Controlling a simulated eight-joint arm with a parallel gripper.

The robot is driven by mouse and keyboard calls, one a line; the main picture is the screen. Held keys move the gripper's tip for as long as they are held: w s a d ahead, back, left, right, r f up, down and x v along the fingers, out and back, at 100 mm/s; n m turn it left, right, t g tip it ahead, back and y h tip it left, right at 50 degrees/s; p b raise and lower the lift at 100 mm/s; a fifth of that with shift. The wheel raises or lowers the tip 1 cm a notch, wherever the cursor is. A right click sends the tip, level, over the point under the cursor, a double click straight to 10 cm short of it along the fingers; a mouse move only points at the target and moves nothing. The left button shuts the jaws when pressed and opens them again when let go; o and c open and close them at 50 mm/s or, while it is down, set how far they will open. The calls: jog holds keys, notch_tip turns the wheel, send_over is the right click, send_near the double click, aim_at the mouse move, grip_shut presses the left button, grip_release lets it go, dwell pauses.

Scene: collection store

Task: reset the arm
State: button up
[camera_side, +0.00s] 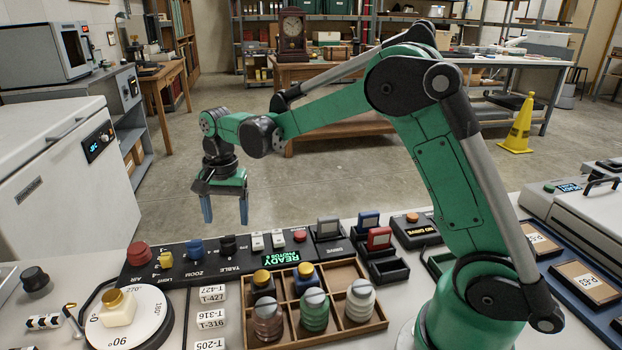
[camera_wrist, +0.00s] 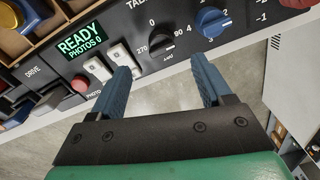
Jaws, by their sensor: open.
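My gripper (camera_side: 225,207) hangs at the end of my green arm, pointing down, in the side view. It is past the far edge of the control panel and above the level of the worktop, over the floor. Its two blue fingers are apart with nothing between them. In the wrist view my gripper (camera_wrist: 162,84) shows both fingers spread, with grey floor and the edge of the black control panel (camera_wrist: 140,62) beyond them. The panel's display (camera_wrist: 82,46) reads READY, PHOTOS 0.
A wooden compartment tray (camera_side: 377,322) holds several capped jars. A white turntable (camera_side: 150,330) with a yellow-topped white piece stands at the left. Coloured drives sit in black holders by the tray. A white cabinet (camera_side: 60,190) stands at far left. Open floor lies behind.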

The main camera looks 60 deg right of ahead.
jog(key=s+a+r+n+t, duration=0.1)
jog(key=s+r+n+t, duration=0.1)
jog(key=s+n, duration=0.3)
jog(key=s+a+r+n+t, duration=0.1)
jog(key=s+r+n+t, duration=0.2)
jog(key=s+n, duration=0.3)
jog(key=shift+s+r+n+t, duration=0.25)
jog(key=shift+s+t, duration=0.55)
jog(key=shift+s, duration=0.95)
